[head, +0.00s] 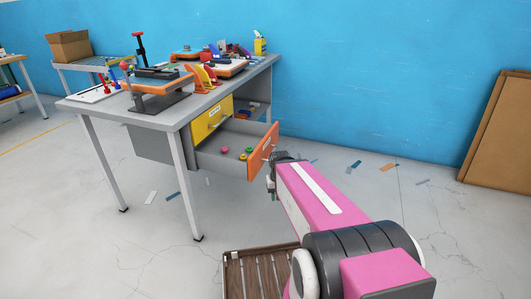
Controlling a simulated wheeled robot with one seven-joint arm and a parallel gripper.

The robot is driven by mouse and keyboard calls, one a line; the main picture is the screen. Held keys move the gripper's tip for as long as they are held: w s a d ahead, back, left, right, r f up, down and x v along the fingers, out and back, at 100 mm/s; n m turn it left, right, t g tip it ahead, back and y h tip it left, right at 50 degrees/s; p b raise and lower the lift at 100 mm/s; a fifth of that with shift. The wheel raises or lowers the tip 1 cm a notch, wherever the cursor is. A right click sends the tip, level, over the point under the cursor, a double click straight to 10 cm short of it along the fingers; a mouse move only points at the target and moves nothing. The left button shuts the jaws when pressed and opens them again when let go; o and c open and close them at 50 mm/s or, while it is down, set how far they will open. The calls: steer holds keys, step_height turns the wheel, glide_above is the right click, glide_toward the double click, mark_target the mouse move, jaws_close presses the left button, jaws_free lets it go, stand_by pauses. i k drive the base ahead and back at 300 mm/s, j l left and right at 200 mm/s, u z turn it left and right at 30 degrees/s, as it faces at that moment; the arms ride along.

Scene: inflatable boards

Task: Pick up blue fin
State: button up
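I cannot make out a blue fin for certain. Small dark blue and purple shapes (233,50) stand at the far end of the grey workbench (190,114), too small to identify. My pink arm reaches forward from the lower right. My gripper (277,165) is low, at the right side of the open drawer's orange front (263,151). The gripper is dark, small and partly hidden by my arm, so its fingers and any hold do not show clearly.
The pulled-out drawer holds small pink, green and yellow pieces (240,155). A yellow drawer front (211,118) is above it. An orange-edged press (160,88) stands at the bench's near end. Brown boards (500,130) lean on the blue wall. Scraps (390,167) lie on the otherwise open floor.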

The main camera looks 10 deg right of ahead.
mark_target(217, 55)
steer(key=i+l+z, duration=0.25)
steer(key=i+z, duration=0.2)
steer(key=i+l+z, duration=0.1)
steer(key=i+z, duration=0.3)
steer(key=i, duration=0.6)
